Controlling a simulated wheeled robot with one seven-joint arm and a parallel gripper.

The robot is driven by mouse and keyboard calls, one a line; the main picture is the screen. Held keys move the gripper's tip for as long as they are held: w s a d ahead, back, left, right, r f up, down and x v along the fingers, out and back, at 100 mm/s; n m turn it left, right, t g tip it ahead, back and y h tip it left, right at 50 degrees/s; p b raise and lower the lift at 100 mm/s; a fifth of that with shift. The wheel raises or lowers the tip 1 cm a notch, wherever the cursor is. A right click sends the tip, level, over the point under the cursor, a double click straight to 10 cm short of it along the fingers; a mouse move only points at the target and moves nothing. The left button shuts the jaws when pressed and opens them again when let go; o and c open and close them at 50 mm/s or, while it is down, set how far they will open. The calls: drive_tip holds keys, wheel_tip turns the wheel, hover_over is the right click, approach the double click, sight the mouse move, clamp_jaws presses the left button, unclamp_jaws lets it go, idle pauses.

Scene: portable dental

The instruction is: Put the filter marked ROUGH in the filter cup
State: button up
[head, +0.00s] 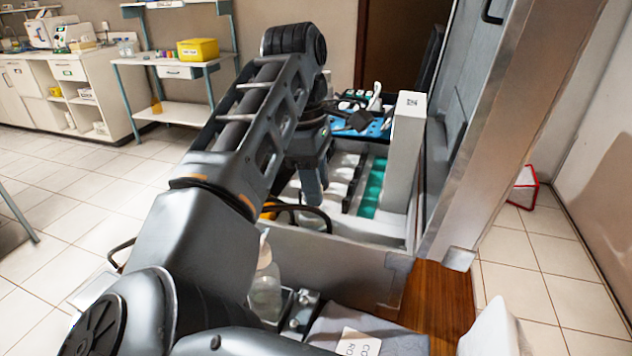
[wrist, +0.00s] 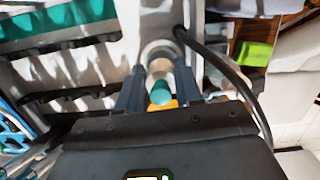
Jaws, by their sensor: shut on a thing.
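In the wrist view my gripper (wrist: 160,88) is shut on a small teal, round-ended piece (wrist: 160,93). I cannot read any marking on it, so I cannot tell if it is the ROUGH filter. A pale, round, cup-like fitting (wrist: 160,52) lies just beyond the fingertips, in line with them; I cannot tell whether the piece touches it. Something orange (wrist: 167,104) shows just behind the teal piece. In the head view my gripper (head: 314,195) points down into the open metal case (head: 330,265), and my arm hides much of the area around it.
A black hose (wrist: 238,78) curves close to the right of the fingers. Slotted holders and a teal strip (head: 374,185) stand inside the case. A tall white box (head: 403,150) and the raised lid (head: 510,120) bound its right side. A clear bottle (head: 265,285) stands in front.

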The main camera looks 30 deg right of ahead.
drive_tip(key=shift+f+b, duration=1.15)
drive_tip(key=shift+f, duration=0.1)
drive_tip(key=shift+f, duration=0.1)
